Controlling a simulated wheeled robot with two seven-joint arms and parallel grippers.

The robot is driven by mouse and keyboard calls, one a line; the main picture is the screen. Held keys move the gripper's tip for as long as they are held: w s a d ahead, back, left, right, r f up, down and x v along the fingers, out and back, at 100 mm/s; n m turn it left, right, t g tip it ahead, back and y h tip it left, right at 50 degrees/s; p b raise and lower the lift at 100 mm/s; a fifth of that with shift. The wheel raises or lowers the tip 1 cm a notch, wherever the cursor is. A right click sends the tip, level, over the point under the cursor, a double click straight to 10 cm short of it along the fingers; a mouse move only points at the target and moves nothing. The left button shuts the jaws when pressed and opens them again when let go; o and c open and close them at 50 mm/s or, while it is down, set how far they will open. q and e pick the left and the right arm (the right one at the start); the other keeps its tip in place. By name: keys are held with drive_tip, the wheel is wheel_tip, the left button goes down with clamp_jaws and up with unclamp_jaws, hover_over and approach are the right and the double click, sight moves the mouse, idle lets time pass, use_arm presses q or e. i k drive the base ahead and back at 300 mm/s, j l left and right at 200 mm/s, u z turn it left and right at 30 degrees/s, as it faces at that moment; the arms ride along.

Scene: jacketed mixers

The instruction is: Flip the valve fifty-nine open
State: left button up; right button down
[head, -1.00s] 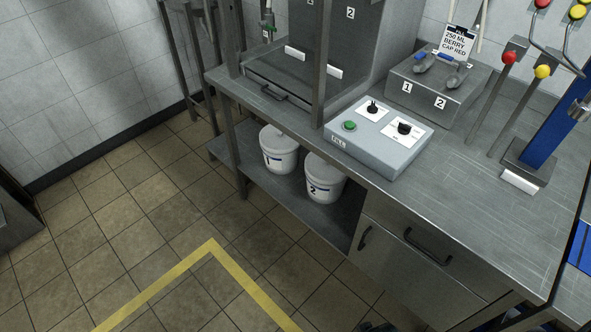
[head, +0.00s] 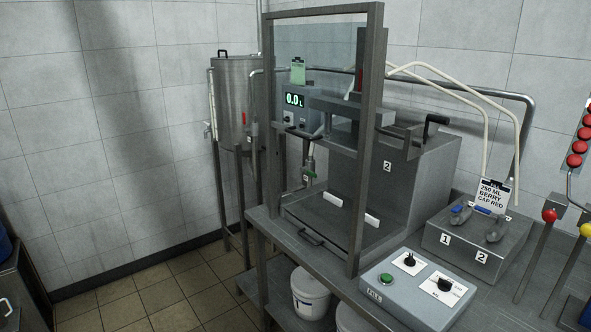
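No valve tag reading fifty-nine can be made out. In the head view a steel tank (head: 238,95) stands on legs behind the bench, with a thin pipe and a small fitting (head: 207,130) at its left side. A small red handle (head: 244,118) shows at its right side. A small valve with a green part (head: 309,176) hangs below a meter box (head: 299,98) reading 0.0 L, behind the framed clear guard. Whether these valves are open or shut cannot be told. Neither of my grippers is in view.
A steel bench carries the guard frame (head: 358,170), a control box (head: 413,292) with a green button, and a block marked 1 and 2 (head: 478,245) with an order card (head: 492,196). A white bucket (head: 309,295) sits below. Open tiled floor (head: 150,295) lies left.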

sight(483, 210)
drive_tip(key=z, duration=1.25)
drive_tip(key=i+j, duration=0.3)
drive_tip(key=k+j+z, duration=0.2)
drive_tip(key=k+j, duration=0.05)
